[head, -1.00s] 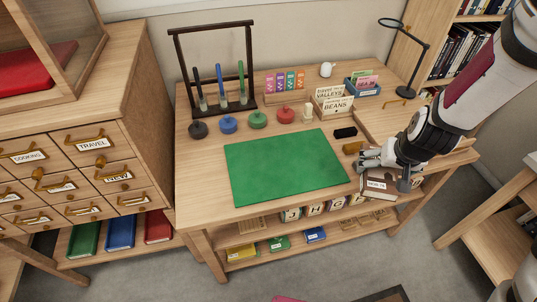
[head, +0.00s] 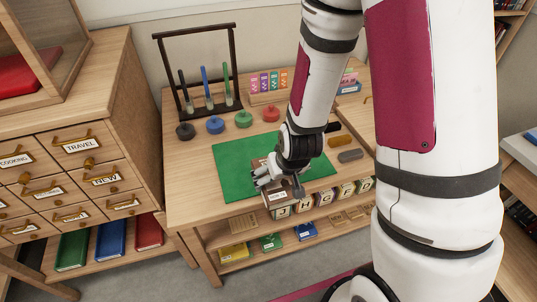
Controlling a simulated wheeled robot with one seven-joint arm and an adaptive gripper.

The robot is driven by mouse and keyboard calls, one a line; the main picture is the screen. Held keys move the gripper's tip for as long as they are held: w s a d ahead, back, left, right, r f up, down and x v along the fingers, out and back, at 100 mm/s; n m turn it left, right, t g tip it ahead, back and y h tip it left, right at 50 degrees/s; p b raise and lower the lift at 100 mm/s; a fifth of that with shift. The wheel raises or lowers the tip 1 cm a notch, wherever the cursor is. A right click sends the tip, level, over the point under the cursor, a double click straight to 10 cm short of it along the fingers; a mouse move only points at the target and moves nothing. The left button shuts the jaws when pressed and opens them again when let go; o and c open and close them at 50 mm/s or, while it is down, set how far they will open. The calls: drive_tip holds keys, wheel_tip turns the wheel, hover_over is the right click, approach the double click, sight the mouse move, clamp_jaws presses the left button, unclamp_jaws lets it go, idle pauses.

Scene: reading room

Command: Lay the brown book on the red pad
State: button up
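The brown book (head: 275,206) has a pale label on its spine and is in my gripper (head: 278,182). The gripper's fingers are shut on it, and the hand covers much of it. The book is over the front part of the green mat, near the desk's front edge. I cannot tell how far above the mat it is. A flat red pad (head: 38,68) lies inside the open-looking wooden case at the upper left, well away from the gripper.
The green mat (head: 235,160) covers the desk's middle. Behind it stand a rod rack (head: 153,75) and several coloured knobbed weights (head: 215,125). The drawer cabinet (head: 110,160) stands left, below the case (head: 83,15). A grey block (head: 350,155) lies to the right.

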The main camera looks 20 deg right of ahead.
drive_tip(key=shift+w+d+f+b, duration=0.1)
drive_tip(key=shift+w+f+b, duration=0.05)
drive_tip(key=shift+w+b, duration=0.5)
drive_tip(key=w, duration=0.4)
drive_tip(key=w+d, duration=0.1)
drive_tip(key=w, duration=0.3)
drive_tip(key=w+d+f, duration=0.1)
drive_tip(key=w, duration=0.3)
drive_tip(key=shift+d, duration=0.15)
drive_tip(key=shift+w+d+f, duration=0.1)
drive_tip(key=shift+w+f, duration=0.05)
drive_tip(key=shift+w, duration=0.2)
drive_tip(key=shift+f, duration=1.6)
drive_tip(key=shift+f, duration=0.15)
drive_tip(key=o, duration=1.5)
drive_tip(key=shift+s, duration=0.1)
